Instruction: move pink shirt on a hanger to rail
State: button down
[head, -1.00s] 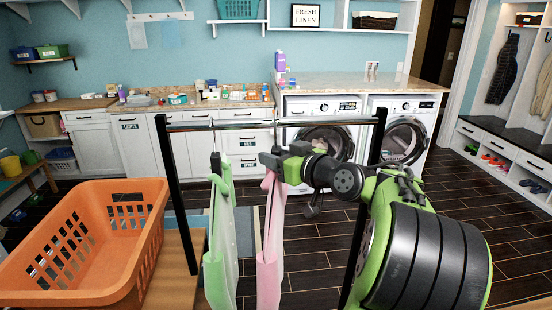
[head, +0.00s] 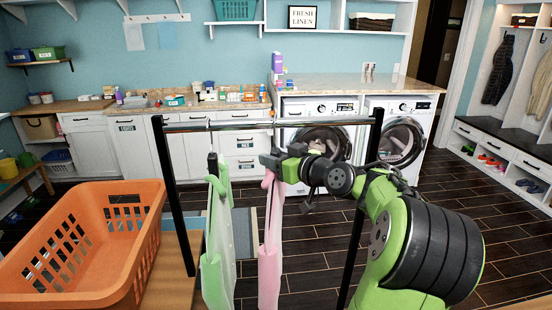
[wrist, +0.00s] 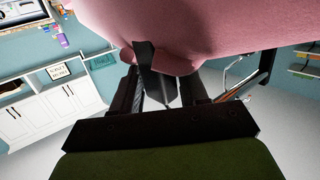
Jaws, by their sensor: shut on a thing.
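The pink shirt (head: 270,250) hangs edge-on beneath the metal rail (head: 330,121), right of a green shirt (head: 217,265). My gripper (head: 271,161) is at the top of the pink shirt, just below the rail, shut on its hanger. A thin hook shows above my gripper at the rail; I cannot tell whether it rests on the bar. In the wrist view the pink shirt (wrist: 210,25) fills the top, and the dark hanger part (wrist: 155,75) sits between my fingers. The green shirt has its own hanger hook at the rail.
An orange basket (head: 85,245) stands on a wooden surface (head: 175,275) at the left, close to the rack's left post (head: 172,205). Washing machines (head: 400,140) and white cabinets stand behind. Dark floor is open at right.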

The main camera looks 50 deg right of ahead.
jog(key=c, duration=0.5)
grip_release()
jog(key=s+a+r, duration=0.1)
jog(key=s+r, duration=0.1)
jog(key=s, duration=1.3)
jog(key=shift+s+a+r, duration=0.2)
jog(key=shift+s+a, duration=0.05)
jog(key=shift+a, duration=0.15)
